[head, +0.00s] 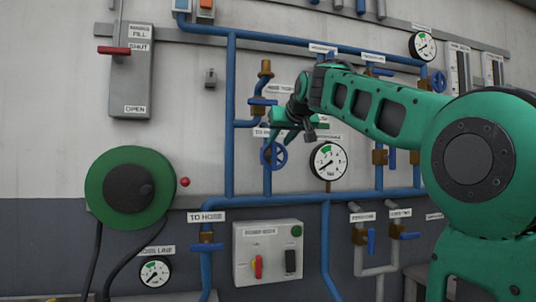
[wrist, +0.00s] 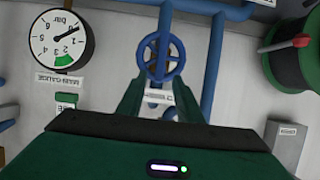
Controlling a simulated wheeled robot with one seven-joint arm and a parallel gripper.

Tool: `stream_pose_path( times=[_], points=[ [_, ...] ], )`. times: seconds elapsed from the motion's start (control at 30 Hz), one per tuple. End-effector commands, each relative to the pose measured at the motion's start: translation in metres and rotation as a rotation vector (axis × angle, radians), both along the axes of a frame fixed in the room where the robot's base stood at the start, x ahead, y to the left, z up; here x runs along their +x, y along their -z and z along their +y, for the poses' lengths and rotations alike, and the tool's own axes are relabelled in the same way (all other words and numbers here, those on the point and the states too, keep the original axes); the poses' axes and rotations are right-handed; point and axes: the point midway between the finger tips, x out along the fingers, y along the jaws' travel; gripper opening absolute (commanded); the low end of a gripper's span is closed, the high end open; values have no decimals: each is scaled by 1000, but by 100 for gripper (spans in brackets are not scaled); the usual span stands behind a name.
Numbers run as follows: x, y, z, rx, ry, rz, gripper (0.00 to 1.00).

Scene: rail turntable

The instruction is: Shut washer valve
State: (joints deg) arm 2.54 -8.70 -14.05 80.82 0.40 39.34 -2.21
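No label that I can read names the washer valve, so I cannot tell for sure which valve it is. A blue handwheel valve (head: 273,155) sits on a vertical blue pipe, just left of the round main gauge (head: 328,161). My gripper (head: 283,136) is just above and in front of this handwheel in the head view. In the wrist view, which is upside down, my gripper (wrist: 159,90) is open and empty. The handwheel (wrist: 161,57) shows beyond the gap between its fingertips, apparently apart from them. A small label behind the fingers is partly hidden.
A brass valve with a blue lever (head: 263,101) is above the handwheel. Another lever valve (head: 206,242) is at lower left, with more at right (head: 370,240). A green hose reel (head: 130,188), a fill switch box (head: 130,75) and a control box (head: 268,252) are on the wall.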

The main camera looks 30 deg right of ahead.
Motion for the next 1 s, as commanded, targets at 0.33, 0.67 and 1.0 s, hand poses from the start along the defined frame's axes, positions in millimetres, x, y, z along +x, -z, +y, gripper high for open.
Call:
stream_pose_path(
  times=[0.33, 0.67, 1.0],
  points=[
    [52, 24, -16, 1, 1, 3, 33],
    [68, 30, -21, 1, 1, 1, 33],
    [68, 30, -20, 1, 1, 2, 2]
  ],
)
